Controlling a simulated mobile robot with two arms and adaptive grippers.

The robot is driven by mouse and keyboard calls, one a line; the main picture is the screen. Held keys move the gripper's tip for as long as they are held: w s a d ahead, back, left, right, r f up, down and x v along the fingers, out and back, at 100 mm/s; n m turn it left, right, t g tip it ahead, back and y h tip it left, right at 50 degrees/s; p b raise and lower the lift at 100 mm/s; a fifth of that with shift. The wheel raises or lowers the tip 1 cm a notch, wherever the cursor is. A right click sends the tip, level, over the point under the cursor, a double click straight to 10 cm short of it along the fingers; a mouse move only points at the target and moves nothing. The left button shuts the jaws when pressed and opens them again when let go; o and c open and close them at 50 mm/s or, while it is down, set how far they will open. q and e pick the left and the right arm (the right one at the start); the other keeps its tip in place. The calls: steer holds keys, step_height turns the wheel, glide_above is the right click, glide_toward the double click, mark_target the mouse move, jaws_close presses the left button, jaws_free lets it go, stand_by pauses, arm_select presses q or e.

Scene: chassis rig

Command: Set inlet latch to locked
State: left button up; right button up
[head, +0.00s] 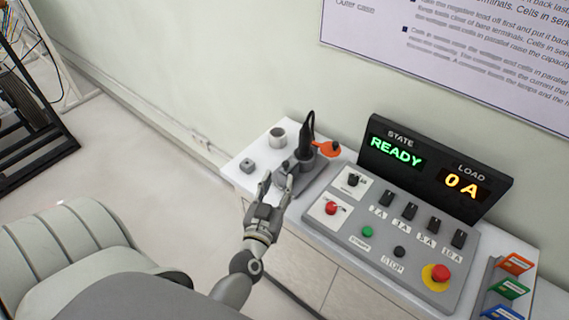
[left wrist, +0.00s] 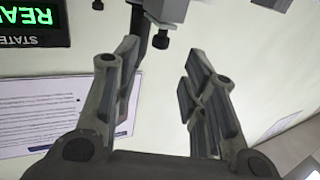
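On the white bench stands a grey inlet unit (head: 312,177) with a black plug and cable (head: 306,138) rising from it. An orange lever (head: 329,148), which looks like the inlet latch, sticks out at its right side; I cannot tell its setting. My left gripper (head: 277,184) is at the near-left side of the unit, fingers spread and nothing between them. In the left wrist view my left gripper (left wrist: 160,75) is open, with a grey block (left wrist: 168,10) and a black part beyond the fingertips. The orange lever is not visible there. My right gripper is out of view.
A control panel (head: 373,247) with switches and a red stop button (head: 440,272) lies right of the unit. Behind it a display (head: 432,170) reads READY and 0 A. A metal cup (head: 278,137) and small grey block (head: 247,167) stand left. Coloured cards (head: 509,288) are far right.

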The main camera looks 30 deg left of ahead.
mark_target(285, 166)
arm_select(q)
steer(key=p+x, duration=0.1)
steer(key=x, duration=0.5)
steer(key=shift+w+a, duration=0.1)
steer(key=shift+w, duration=0.3)
jaws_close()
